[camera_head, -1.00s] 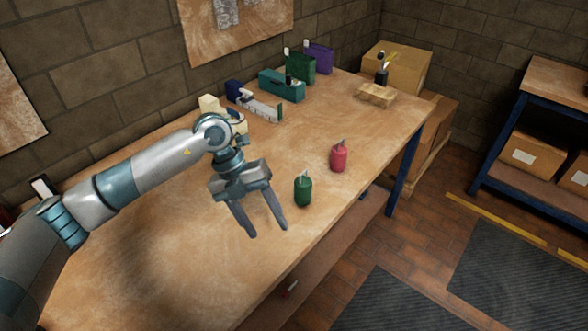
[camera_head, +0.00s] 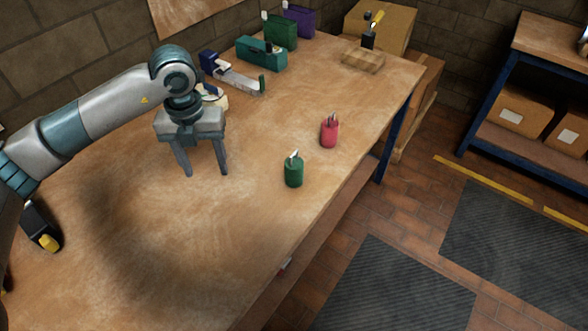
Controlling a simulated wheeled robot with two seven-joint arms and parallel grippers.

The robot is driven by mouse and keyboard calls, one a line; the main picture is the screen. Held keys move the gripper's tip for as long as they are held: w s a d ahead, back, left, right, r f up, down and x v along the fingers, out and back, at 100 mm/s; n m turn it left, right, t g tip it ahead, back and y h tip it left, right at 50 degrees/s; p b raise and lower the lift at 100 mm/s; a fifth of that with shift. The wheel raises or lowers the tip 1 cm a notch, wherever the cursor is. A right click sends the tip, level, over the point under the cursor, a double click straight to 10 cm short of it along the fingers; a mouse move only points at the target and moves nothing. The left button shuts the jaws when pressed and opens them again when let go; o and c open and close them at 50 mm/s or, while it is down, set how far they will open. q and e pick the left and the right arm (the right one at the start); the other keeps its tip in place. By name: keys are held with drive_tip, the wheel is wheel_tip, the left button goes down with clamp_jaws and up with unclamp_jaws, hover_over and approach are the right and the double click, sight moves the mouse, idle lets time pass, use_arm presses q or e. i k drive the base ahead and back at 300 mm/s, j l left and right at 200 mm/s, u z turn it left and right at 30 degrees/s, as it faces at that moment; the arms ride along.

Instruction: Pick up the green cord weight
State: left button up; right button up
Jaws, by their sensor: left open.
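The green cord weight (camera_head: 294,172) stands upright on the wooden workbench (camera_head: 200,245), near its right-hand long edge. It is a small dark green cylinder with a light loop or tab on top. My left gripper (camera_head: 206,173) is open and empty, pointing down above the bench, to the left of the green weight and apart from it. A red weight (camera_head: 330,132) of similar shape stands a little behind and to the right of the green one. My right gripper does not show.
At the back of the bench are a teal box (camera_head: 262,54), a green holder (camera_head: 280,32), a purple holder (camera_head: 299,21) and a wooden block (camera_head: 363,60). A black and yellow tool (camera_head: 42,228) lies at the left. The bench around the green weight is clear.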

sight(294, 164)
drive_tip(key=k+l, duration=0.25)
drive_tip(key=k, duration=0.2)
drive_tip(key=k+l, duration=0.25)
drive_tip(key=k, duration=0.25)
drive_tip(key=k+l, duration=0.25)
drive_tip(key=k, duration=0.2)
